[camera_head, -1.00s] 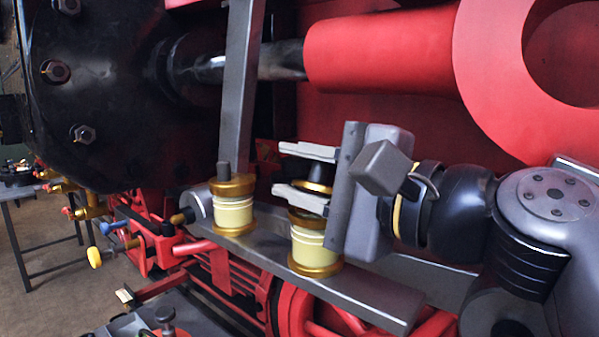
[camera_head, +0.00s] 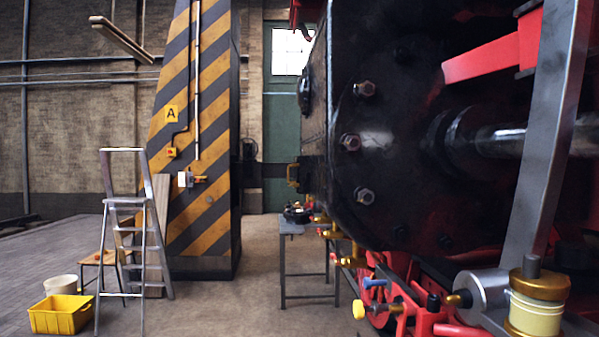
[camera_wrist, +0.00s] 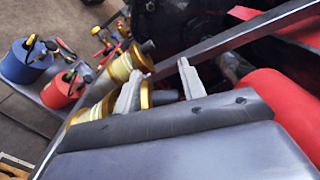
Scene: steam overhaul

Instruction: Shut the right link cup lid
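The left link cup (camera_head: 534,318), cream with brass bands, stands at the lower right of the head view. Its brass lid (camera_head: 540,284) sits on top with a dark knob. In the wrist view the left cup (camera_wrist: 122,70) is beyond the right cup (camera_wrist: 92,112). The right cup's brass lid (camera_wrist: 146,94) with its dark knob shows between the two grey fingers of my gripper (camera_wrist: 160,88). The fingers are apart; one partly hides the lid and cup. I cannot tell whether they touch the lid or how far it is closed. My gripper is outside the head view.
A grey steel bar (camera_head: 545,130) rises beside the left cup; it crosses the wrist view too. The black cylinder (camera_head: 390,150) stands close by. A small table (camera_head: 290,228), a stepladder (camera_head: 128,215) and a yellow crate (camera_head: 60,315) are on the floor further left.

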